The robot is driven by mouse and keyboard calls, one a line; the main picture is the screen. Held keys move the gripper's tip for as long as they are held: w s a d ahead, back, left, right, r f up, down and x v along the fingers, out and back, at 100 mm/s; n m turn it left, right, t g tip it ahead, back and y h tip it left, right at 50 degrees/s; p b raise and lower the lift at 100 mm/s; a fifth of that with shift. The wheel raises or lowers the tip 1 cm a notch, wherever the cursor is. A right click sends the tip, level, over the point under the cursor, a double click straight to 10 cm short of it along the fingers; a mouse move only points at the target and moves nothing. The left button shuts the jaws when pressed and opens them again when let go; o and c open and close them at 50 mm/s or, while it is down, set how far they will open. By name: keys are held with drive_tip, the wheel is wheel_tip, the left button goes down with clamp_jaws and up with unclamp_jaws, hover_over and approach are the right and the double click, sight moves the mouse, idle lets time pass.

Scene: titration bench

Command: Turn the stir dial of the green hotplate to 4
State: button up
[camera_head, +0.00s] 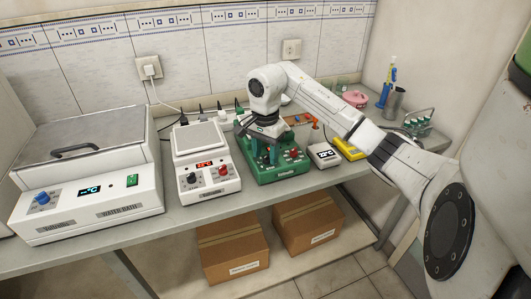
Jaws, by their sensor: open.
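The green hotplate (279,174) stands on the bench right of the white hotplate. My gripper (265,150) points down at its front left part, jaws open. The fingers look green against the green housing, so I cannot tell whether they touch anything. A red knob (294,153) shows on the hotplate's front panel, right of my gripper. The left part of the panel is largely behind the fingers. I cannot make out the stir dial or its pointer, and the scale numbers are too small to read.
A white hotplate (208,180) with a lit display stands to the left, then a water bath (103,208). A small white display box (323,155) and a yellow device (349,149) are close on the right. Cardboard boxes (233,247) sit below the bench (160,226).

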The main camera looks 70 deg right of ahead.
drive_tip(key=shift+f, duration=0.45)
clamp_jaws()
